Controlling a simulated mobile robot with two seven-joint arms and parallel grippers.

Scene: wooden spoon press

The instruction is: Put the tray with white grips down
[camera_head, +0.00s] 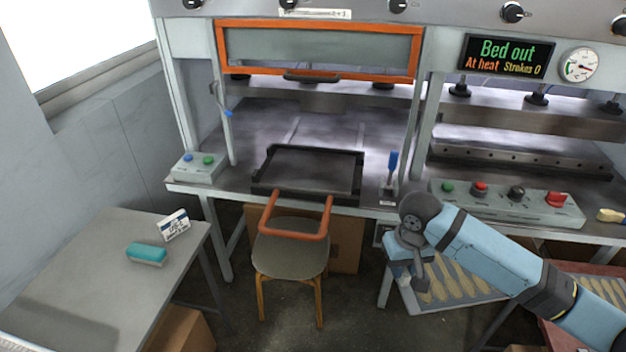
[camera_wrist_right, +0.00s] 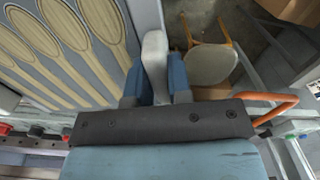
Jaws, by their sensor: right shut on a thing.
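The tray with white grips (camera_head: 462,304) is a light grey tray with several wooden spoon shapes lying in rows. In the head view it is in front of the press on the right, partly behind my right arm. My right gripper (camera_head: 403,272) is at its left end. In the right wrist view, its blue fingers (camera_wrist_right: 155,90) are shut on a white grip (camera_wrist_right: 155,55) at the tray's side (camera_wrist_right: 146,14). The tray looks roughly level and held in the air. Its far grip is hidden. My left gripper is not in view.
The press's black bed (camera_head: 258,190) with an orange handle (camera_head: 297,235) is pulled out and bare. A sign (camera_head: 505,57) reads "Bed out". A stool (camera_head: 290,256) stands in front. A grey side table (camera_head: 80,265) holds a teal brush (camera_head: 147,254) and has free room. A reddish surface (camera_head: 560,338) is at lower right.

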